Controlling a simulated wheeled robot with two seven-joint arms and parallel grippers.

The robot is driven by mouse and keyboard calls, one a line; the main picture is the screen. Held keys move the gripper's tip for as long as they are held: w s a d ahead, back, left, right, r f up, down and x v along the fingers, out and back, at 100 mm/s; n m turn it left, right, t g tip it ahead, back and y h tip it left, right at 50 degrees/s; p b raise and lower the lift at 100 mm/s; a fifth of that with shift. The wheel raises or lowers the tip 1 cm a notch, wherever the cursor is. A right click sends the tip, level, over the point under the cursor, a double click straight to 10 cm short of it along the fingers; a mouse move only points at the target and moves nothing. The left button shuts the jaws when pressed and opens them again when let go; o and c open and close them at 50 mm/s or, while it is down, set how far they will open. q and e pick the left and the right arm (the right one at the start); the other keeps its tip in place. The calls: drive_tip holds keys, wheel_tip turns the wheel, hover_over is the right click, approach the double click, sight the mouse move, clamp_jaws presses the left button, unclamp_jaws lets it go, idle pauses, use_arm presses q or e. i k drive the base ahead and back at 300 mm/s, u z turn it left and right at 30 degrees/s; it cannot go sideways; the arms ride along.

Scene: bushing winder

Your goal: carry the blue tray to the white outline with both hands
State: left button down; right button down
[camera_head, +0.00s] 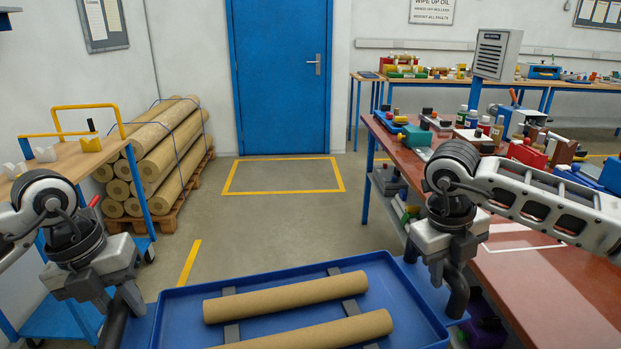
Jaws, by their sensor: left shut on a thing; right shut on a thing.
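The blue tray (400,288) is in the lower middle of the head view, its near part cut off by the frame's bottom edge. Two brown cardboard tubes (285,297) lie across grey strips in it. My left gripper (122,312) is shut at the tray's left side, and my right gripper (457,290) is shut at its right side. The exact grip on each side is partly hidden by the gripper bodies. The white outline (522,249) is on the red bench top at the right, partly covered by my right arm.
The red bench (560,301) stands close on the right, with tools, bottles and boxes on its far part. A wooden-topped cart (68,159) stands at the left. Stacked brown rolls (160,150) lie on a pallet behind it. Floor before the blue door (281,80) is clear.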

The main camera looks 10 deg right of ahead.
sight(491, 212)
drive_tip(key=u, duration=0.05)
drive_tip(key=i, duration=1.25)
drive_tip(key=z, duration=0.5)
drive_tip(key=i, duration=1.1)
drive_tip(key=z, duration=1.5)
drive_tip(key=i, duration=0.8)
drive_tip(key=z, duration=0.75)
